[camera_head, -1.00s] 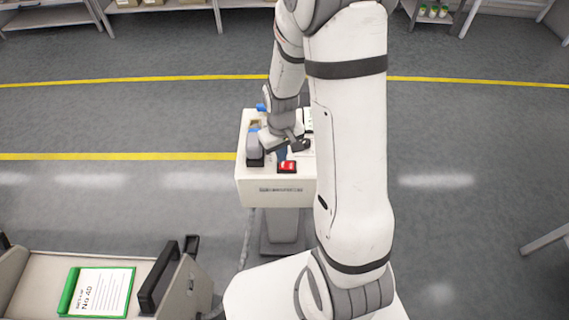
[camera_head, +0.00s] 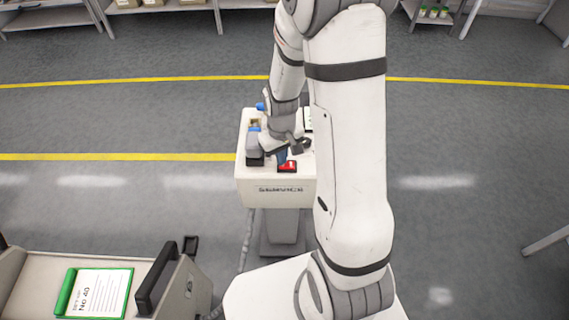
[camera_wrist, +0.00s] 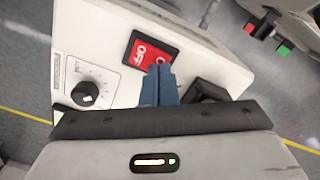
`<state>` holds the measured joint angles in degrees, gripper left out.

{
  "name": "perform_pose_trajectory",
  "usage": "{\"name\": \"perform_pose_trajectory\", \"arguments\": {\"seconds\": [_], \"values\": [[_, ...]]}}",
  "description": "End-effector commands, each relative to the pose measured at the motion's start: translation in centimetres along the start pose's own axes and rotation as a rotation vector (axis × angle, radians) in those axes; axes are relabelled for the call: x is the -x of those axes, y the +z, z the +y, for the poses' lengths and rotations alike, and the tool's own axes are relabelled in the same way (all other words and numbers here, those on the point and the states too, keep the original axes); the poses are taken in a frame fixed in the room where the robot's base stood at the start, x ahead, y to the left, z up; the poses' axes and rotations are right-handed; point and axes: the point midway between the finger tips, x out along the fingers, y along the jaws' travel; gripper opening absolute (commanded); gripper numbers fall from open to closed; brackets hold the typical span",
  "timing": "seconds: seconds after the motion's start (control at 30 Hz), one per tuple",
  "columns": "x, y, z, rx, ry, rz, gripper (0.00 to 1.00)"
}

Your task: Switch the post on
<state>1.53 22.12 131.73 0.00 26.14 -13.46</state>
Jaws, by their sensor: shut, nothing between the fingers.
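The post is a white box (camera_head: 277,190) on a grey pedestal, with "SERVICE" on its front. A red rocker switch (camera_head: 287,166) in a black frame sits on its top near the front edge.
A dial with a black knob (camera_wrist: 85,93) sits beside the switch. A dark block (camera_wrist: 208,91) stands on the other side of the fingers. A trolley (camera_head: 35,280) with a green-edged card (camera_head: 98,292) is at lower left. Open floor lies around the post.

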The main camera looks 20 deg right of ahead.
Motion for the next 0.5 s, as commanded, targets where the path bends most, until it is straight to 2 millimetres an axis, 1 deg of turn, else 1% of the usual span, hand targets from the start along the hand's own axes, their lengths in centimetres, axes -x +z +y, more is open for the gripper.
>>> {"name": "perform_pose_trajectory", "arguments": {"seconds": [0.27,0.4,0.5], "values": [[-0.52,0.03,0.00,0.000,0.000,-0.001,0.00],[-0.30,0.03,0.00,0.000,0.000,-0.001,0.00],[0.22,0.02,0.00,0.000,0.000,0.000,0.00]]}}
